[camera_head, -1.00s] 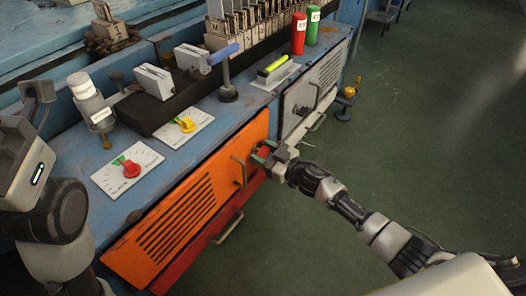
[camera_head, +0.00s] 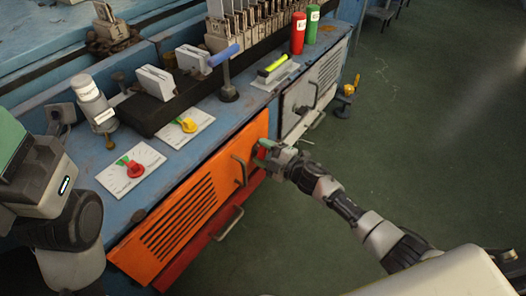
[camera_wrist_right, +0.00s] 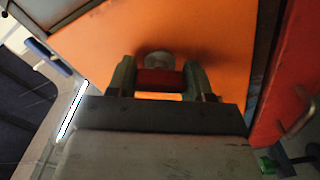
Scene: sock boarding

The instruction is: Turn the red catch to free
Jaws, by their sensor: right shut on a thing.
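The red catch (camera_head: 262,153) is on the right end of the orange louvred door (camera_head: 205,205), on the front of the blue machine. My right gripper (camera_head: 268,155) is at it. In the right wrist view the red catch (camera_wrist_right: 160,78) lies between the two fingers of my right gripper (camera_wrist_right: 160,84), which are shut on it, with a round grey boss just behind it. The exact angle of the catch is hard to tell.
A metal handle (camera_head: 240,170) is on the orange door beside the catch. A red panel (camera_head: 205,245) with its own handle lies below. A grey door (camera_head: 300,105) is to the right.

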